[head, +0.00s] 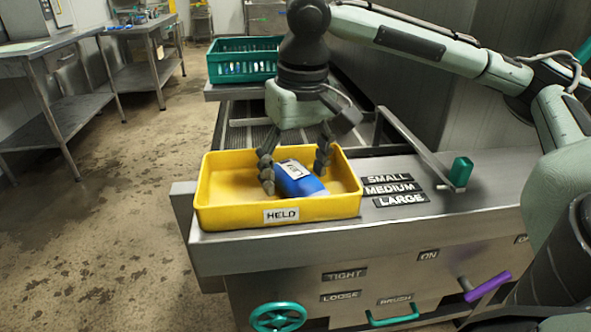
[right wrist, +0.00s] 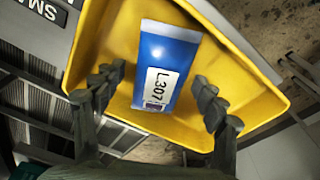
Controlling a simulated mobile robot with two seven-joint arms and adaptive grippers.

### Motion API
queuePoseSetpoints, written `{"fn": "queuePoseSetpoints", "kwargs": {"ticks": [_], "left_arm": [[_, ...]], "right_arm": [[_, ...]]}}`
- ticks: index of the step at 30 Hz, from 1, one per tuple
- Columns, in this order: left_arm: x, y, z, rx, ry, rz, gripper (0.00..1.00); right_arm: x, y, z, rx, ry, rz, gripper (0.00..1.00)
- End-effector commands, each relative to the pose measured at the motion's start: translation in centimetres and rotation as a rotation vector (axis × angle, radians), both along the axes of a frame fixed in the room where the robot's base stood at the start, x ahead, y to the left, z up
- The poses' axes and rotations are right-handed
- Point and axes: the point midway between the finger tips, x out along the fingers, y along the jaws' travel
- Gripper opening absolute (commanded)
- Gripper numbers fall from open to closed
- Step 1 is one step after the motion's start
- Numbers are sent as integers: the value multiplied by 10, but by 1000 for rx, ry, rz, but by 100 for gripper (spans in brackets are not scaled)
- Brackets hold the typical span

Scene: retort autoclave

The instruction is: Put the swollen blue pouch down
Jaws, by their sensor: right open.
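The blue pouch (head: 299,180) lies in the yellow tray (head: 230,212) labelled HELD, on the steel bench. In the right wrist view the pouch (right wrist: 167,68) shows a white label starting "L307", with white bands at its ends; I cannot tell from its shape how swollen it is. My right gripper (head: 295,178) reaches down into the tray from above, its fingers apart on either side of the pouch. In the right wrist view the open fingers (right wrist: 152,95) show gaps to the pouch on both sides. My left gripper is not in view.
A green crate (head: 243,60) with several pouches stands behind the tray. Right of the tray are SMALL, MEDIUM and LARGE plates (head: 394,189) and a green-handled lever (head: 460,172). A green handwheel (head: 278,317) and purple handle (head: 488,287) are on the front. Steel tables (head: 70,60) stand at left.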

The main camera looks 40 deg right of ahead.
Motion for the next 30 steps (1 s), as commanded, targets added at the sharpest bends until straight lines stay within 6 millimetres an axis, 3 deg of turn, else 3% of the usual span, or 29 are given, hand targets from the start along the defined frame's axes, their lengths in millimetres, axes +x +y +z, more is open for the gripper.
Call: {"fn": "queuePoseSetpoints", "kwargs": {"ticks": [6, 9, 19, 24, 30], "left_arm": [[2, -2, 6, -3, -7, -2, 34], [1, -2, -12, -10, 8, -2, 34], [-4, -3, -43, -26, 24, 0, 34], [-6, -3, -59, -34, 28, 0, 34], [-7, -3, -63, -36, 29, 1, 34]], "right_arm": [[-1, 1, 21, 1, -2, 0, 72], [-3, 2, 43, 1, -4, 1, 72], [-12, 3, 109, 1, -2, 1, 72], [-14, 3, 121, 0, -1, 0, 72], [-14, 3, 122, 0, 0, 0, 72]]}}
